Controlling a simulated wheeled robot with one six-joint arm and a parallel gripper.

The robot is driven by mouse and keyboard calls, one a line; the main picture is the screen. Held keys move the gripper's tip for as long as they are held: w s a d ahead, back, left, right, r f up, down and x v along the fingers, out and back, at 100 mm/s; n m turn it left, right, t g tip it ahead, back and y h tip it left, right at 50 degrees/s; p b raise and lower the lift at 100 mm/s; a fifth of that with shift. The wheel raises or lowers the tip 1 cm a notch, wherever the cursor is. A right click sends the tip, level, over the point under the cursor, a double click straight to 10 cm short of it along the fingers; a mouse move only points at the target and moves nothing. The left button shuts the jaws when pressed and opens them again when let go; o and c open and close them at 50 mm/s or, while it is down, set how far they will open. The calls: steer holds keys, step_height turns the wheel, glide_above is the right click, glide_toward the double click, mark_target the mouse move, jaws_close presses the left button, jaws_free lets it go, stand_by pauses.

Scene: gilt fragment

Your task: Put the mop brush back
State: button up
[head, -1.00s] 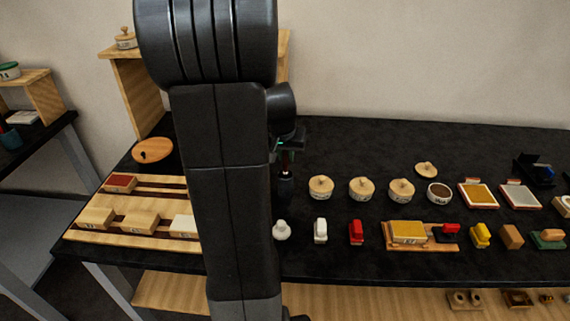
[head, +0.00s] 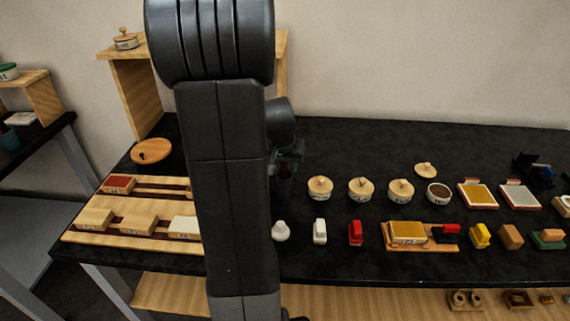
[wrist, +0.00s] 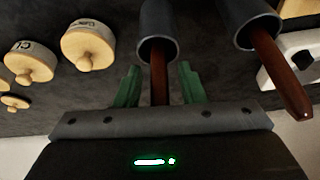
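In the wrist view, a brown handle (wrist: 158,78) stands in a dark grey cup (wrist: 158,22), between the two green fingers of my gripper (wrist: 159,80). There is a gap on each side of the handle, so my gripper is open around it. A second brown handle (wrist: 280,70) stands in another grey cup (wrist: 245,22) to the right. I cannot tell which handle is the mop brush; any bristles are hidden. In the head view, my arm hides most of my gripper, and a dark cup (head: 283,187) shows just beside the arm.
Lidded round pots (wrist: 88,45) stand at the left in the wrist view. A white block (wrist: 295,58) is at its right edge. In the head view, a wooden tray (head: 75,236) holds blocks at the left, and a row of small items (head: 320,231) lies along the front.

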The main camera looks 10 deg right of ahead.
steer(key=shift+r, duration=0.4)
steer(key=v, duration=1.1)
steer(key=shift+r, duration=0.3)
steer(key=shift+s, duration=0.15)
